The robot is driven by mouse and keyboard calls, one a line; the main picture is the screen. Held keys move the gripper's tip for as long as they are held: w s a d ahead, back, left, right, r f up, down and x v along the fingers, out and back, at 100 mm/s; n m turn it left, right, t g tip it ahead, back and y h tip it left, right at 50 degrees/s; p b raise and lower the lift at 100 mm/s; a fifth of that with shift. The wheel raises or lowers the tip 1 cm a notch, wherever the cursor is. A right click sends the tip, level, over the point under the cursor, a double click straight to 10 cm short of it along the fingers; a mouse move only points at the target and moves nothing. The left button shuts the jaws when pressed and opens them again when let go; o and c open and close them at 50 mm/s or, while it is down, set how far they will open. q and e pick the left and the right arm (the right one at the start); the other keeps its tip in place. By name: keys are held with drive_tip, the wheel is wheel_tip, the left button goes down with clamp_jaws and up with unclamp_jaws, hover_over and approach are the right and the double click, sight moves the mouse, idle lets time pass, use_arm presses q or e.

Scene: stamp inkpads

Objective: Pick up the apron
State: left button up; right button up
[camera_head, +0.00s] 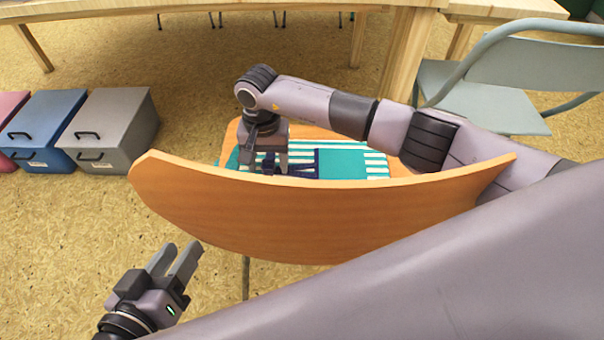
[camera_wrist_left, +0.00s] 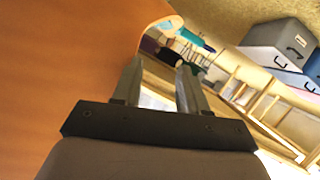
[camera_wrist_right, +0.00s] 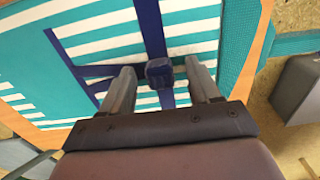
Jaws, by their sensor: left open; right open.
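The apron (camera_head: 342,165), teal and white striped with navy straps, lies on the wooden chair seat behind the curved backrest. The backrest hides its near part in the head view. My right gripper (camera_head: 268,168) points down over the apron's left part. In the right wrist view the apron (camera_wrist_right: 100,38) fills most of the picture, and a navy bunched part of it (camera_wrist_right: 159,73) sits between the open fingers (camera_wrist_right: 160,82). I cannot tell whether they touch it. My left gripper (camera_head: 176,258) is open and empty, left of the backrest and in front of it.
The curved wooden backrest (camera_head: 300,220) stands between my left gripper and the seat. Grey (camera_head: 110,125) and blue (camera_head: 45,130) drawer boxes stand on the floor at left. A grey-green chair (camera_head: 490,90) stands at right, and wooden tables (camera_head: 200,5) are behind.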

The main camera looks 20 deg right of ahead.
clamp_jaws()
drive_tip(key=shift+r, duration=0.1)
